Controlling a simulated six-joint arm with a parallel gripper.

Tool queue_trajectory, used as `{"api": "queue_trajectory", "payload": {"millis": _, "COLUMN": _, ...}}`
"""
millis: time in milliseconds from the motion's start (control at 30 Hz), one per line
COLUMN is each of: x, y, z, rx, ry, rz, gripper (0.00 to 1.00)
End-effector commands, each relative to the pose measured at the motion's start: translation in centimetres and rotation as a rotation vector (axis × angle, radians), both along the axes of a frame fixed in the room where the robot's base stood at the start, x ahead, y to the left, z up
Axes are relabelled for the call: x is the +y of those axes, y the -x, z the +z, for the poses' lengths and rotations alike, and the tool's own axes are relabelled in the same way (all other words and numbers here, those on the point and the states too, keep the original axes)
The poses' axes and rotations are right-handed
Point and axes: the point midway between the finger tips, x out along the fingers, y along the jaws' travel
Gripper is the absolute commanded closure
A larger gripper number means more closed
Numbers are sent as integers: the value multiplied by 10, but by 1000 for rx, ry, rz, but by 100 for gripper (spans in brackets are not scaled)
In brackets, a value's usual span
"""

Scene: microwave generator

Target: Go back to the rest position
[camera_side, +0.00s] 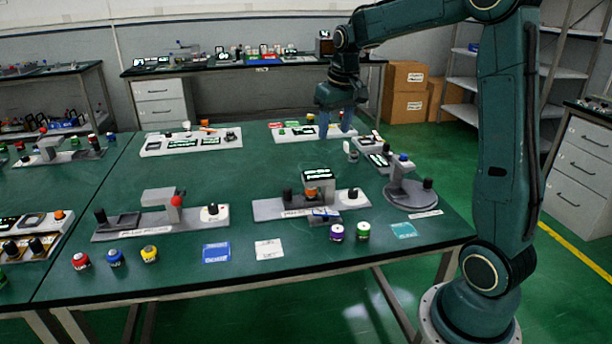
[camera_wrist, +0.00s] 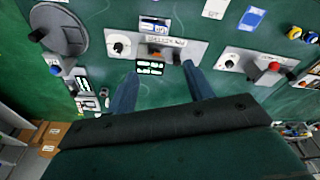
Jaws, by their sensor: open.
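My gripper (camera_side: 336,124) is high over the far right part of the green table (camera_side: 240,175) in the side view, pointing down. Its two blue fingers are apart with nothing between them; they also show in the wrist view (camera_wrist: 160,85). The microwave generator station (camera_side: 310,203) with a lit display stands at the middle front of the table, apart from my gripper. It also shows at the top of the wrist view (camera_wrist: 190,46).
A grey round-based station (camera_side: 410,195) stands at the right edge. A station with a red knob (camera_side: 160,220) is at the left front. Purple (camera_side: 337,233) and green (camera_side: 363,231) jars stand near the front edge. A white panel (camera_side: 190,142) lies at the back.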

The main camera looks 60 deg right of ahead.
Motion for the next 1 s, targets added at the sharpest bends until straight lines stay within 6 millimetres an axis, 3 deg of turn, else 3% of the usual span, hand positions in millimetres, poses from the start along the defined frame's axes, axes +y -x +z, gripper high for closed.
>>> {"api": "queue_trajectory", "payload": {"millis": 100, "x": 31, "y": 15, "z": 16, "rx": -31, "ry": 14, "rz": 43, "gripper": 48}}
{"api": "queue_trajectory", "payload": {"millis": 433, "x": 102, "y": 65, "z": 42, "rx": -112, "ry": 38, "rz": 152, "gripper": 48}}
{"api": "queue_trajectory", "payload": {"millis": 733, "x": 153, "y": 121, "z": 45, "rx": -188, "ry": 51, "rz": 251, "gripper": 48}}
{"api": "queue_trajectory", "payload": {"millis": 1000, "x": 185, "y": 171, "z": 34, "rx": -256, "ry": 52, "rz": 340, "gripper": 48}}
